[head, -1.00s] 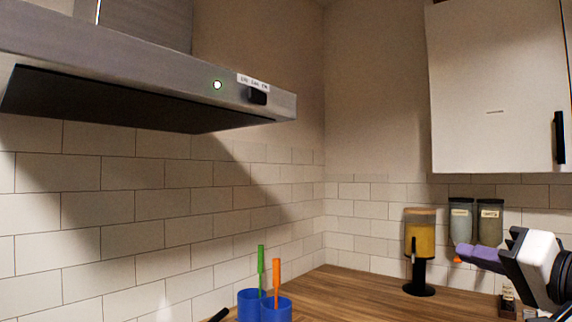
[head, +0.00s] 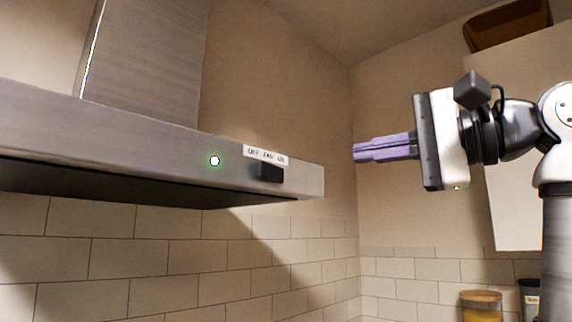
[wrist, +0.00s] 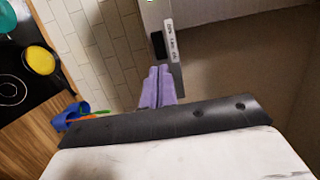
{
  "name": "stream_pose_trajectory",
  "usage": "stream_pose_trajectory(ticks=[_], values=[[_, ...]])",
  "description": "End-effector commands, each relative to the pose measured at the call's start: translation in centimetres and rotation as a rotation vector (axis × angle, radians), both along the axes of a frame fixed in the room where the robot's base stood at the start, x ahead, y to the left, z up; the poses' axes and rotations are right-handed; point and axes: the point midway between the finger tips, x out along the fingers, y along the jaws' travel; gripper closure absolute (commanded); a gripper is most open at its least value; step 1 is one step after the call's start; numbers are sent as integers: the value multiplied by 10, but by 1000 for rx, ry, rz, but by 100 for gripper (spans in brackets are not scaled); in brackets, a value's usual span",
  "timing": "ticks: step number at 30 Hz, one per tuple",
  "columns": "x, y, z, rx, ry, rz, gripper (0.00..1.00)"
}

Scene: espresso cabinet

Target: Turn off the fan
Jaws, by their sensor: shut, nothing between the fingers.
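The range hood (head: 110,135) spans the left of the head view. The label appears to read OFF, FAN, ON from left to right. The switch sits towards the label's right part. My gripper (head: 357,153) has its purple fingers together, empty, pointing left, to the right of the hood's end. In the wrist view the fingers (wrist: 158,70) show just below the switch (wrist: 158,44) and label (wrist: 171,40).
A white wall cabinet (head: 520,170) is behind my arm, with a brown box (head: 505,24) on top. A yellow jar (head: 481,305) stands low at right. The wrist view shows a cooktop (wrist: 20,95) and a blue cup (wrist: 70,115). Air before the hood's front is clear.

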Motion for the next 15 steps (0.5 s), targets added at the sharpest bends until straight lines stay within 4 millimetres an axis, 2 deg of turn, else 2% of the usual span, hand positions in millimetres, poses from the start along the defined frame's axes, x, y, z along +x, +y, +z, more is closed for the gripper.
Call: stream_pose_trajectory(ticks=[10,15], values=[[1,1,0,0,1,0,100],[11,16,1,-1,1,0,100]])
